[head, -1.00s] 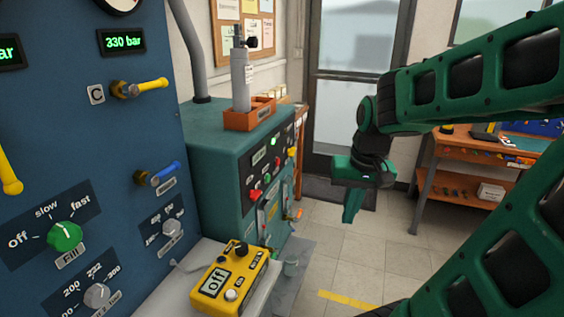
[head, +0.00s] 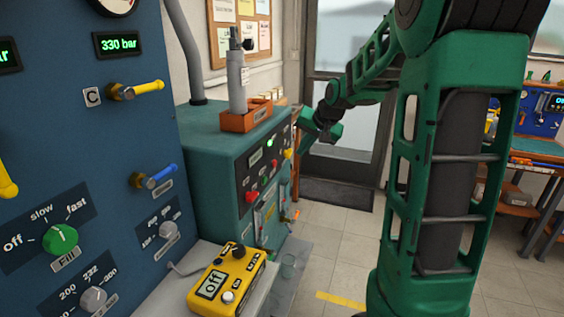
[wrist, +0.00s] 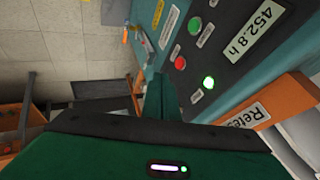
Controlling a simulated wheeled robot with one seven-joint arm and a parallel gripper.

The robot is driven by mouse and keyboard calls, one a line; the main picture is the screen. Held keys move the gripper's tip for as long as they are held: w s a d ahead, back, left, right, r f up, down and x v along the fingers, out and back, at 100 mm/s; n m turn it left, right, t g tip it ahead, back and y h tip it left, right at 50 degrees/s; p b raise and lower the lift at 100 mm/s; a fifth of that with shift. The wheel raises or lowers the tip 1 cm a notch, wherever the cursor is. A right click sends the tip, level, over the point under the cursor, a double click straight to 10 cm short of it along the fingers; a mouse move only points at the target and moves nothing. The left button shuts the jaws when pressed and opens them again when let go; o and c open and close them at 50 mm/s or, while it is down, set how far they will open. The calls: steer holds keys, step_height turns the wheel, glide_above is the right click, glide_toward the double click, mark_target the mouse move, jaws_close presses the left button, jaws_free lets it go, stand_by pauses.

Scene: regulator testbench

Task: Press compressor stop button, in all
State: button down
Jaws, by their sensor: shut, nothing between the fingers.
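The teal compressor (head: 215,165) stands beyond the blue panel, with a dark control panel on its front. My gripper (head: 322,137) is at the far right end of the compressor in the head view. In the wrist view, its fingers (wrist: 160,100) are shut and empty, beside the panel edge and apart from the red button.
A grey cylinder (head: 238,80) stands in an orange crate (head: 247,118) on the compressor. A yellow meter (head: 228,282) sits in front. The blue panel (head: 90,140) with valves and knobs fills the left. Floor is open at right, with a workbench (head: 535,160) behind my arm.

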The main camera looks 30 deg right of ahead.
mark_target(274, 164)
steer(key=w+a+f, duration=0.2)
steer(key=w+f, duration=0.6)
steer(key=w, duration=0.1)
steer(key=shift+a, duration=0.2)
stand_by(0.3)
